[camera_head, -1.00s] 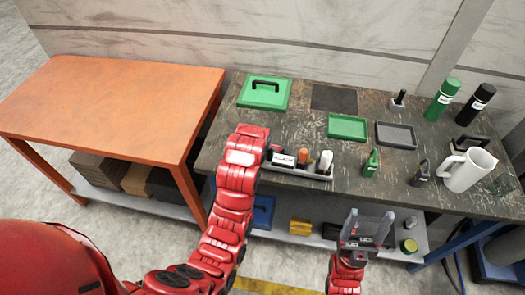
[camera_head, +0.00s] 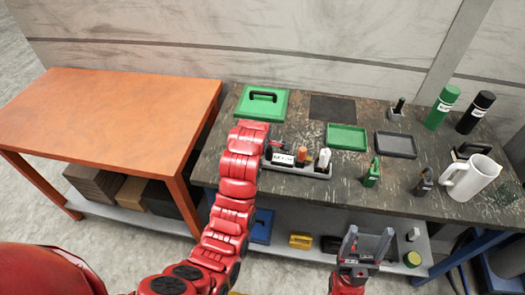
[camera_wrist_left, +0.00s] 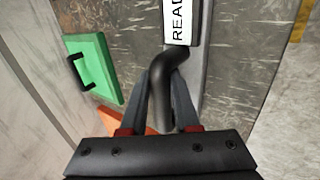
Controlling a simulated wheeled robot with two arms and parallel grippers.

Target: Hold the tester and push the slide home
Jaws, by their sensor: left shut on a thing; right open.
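The tester (camera_head: 283,160), a dark body with a white label, is in a grey holder (camera_head: 318,174) at the bench's front edge. In the left wrist view, the fingers of my left gripper (camera_wrist_left: 162,85) are shut on the tester's curved black handle (camera_wrist_left: 165,88), with the label reading "READ" (camera_wrist_left: 178,20) beyond. In the head view my left arm hides most of that gripper. My right gripper (camera_head: 369,232) is open and empty, in front of the bench and right of the holder. I cannot tell which part is the slide.
An orange item (camera_head: 302,154) and a white item (camera_head: 324,158) stand in the holder. Behind are a green tray (camera_head: 346,138) and grey tray (camera_head: 396,145). A green bottle (camera_head: 371,173), dark tool (camera_head: 423,182) and white jug (camera_head: 474,178) stand to the right. A green lidded box (camera_head: 261,110) is behind.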

